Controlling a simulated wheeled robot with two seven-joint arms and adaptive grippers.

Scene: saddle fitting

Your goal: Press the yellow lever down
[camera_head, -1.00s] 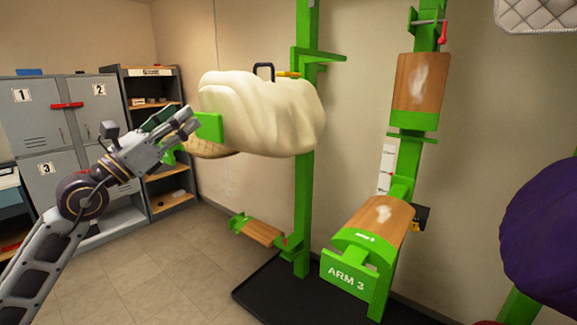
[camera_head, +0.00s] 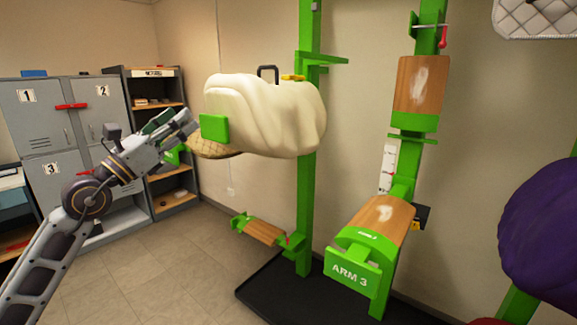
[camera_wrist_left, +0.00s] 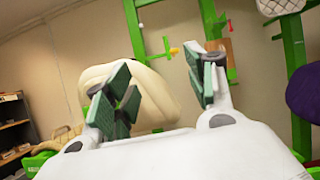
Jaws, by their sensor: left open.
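The yellow lever (camera_head: 293,77) is small and sits at the green post, just above the back of the cream fleece-covered saddle form (camera_head: 270,115). It also shows in the left wrist view (camera_wrist_left: 173,51), between and beyond my fingers. My left gripper (camera_head: 184,124) is open and empty, left of the fleece and its green end plate (camera_head: 214,128), well short of the lever. In the left wrist view the gripper's green-padded fingers (camera_wrist_left: 160,85) are spread wide. My right gripper is in neither view.
A black handle (camera_head: 267,72) stands on top of the fleece, left of the lever. The green post (camera_head: 305,200) rises behind. A wooden rack marked ARM 3 (camera_head: 350,275) stands right. Grey lockers (camera_head: 45,110) and shelves are at the left; the floor between is clear.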

